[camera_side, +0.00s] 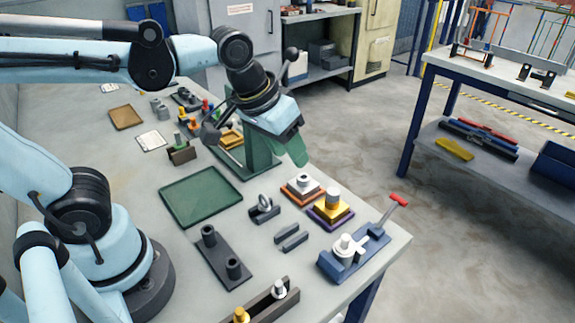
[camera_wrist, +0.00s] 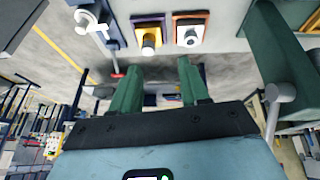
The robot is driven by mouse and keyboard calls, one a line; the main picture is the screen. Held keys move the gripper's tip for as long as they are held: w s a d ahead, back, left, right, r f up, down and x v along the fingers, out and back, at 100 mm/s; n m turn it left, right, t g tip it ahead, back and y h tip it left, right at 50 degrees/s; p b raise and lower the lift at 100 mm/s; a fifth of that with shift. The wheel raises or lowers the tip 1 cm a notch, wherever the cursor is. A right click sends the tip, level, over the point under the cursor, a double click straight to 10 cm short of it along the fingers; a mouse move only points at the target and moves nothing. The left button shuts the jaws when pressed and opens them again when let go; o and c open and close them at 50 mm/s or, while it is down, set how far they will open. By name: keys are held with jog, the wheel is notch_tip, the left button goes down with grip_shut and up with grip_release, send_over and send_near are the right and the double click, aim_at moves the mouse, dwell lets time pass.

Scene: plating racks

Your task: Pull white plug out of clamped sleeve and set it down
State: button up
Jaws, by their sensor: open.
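A white plug (camera_side: 345,242) stands upright in the blue clamp (camera_side: 342,268) near the table's front right corner in the side view. The clamp has a red-tipped handle (camera_side: 399,200). A white part also sticks out sideways at the plug; I cannot tell the sleeve apart from it. In the wrist view the white plug (camera_wrist: 88,20) shows at the top left, beside the blue clamp (camera_wrist: 112,36). My gripper (camera_side: 294,150) is high above the table, behind and left of the clamp. In the wrist view its green fingers (camera_wrist: 156,65) are apart with nothing between them.
A green press-like stand (camera_side: 240,140) is close behind my gripper. Orange (camera_side: 303,187) and purple (camera_side: 331,212) stacked blocks stand between my gripper and the clamp. A green tray (camera_side: 200,197) lies empty on the table. A dark two-post plate (camera_side: 222,258) lies in front of it.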

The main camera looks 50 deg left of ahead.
aim_at(346, 237)
jog(key=w+d+r+n+g, duration=0.15)
jog(key=d+g, duration=0.35)
jog(key=d, duration=0.9)
jog(key=shift+n+y, duration=0.25)
jog(key=shift+y, duration=0.15)
notch_tip(346, 237, down, 12)
jog(key=shift+r, duration=0.1)
grip_shut()
jog(key=c, duration=0.6)
grip_release()
jog(key=shift+c, duration=0.2)
grip_shut()
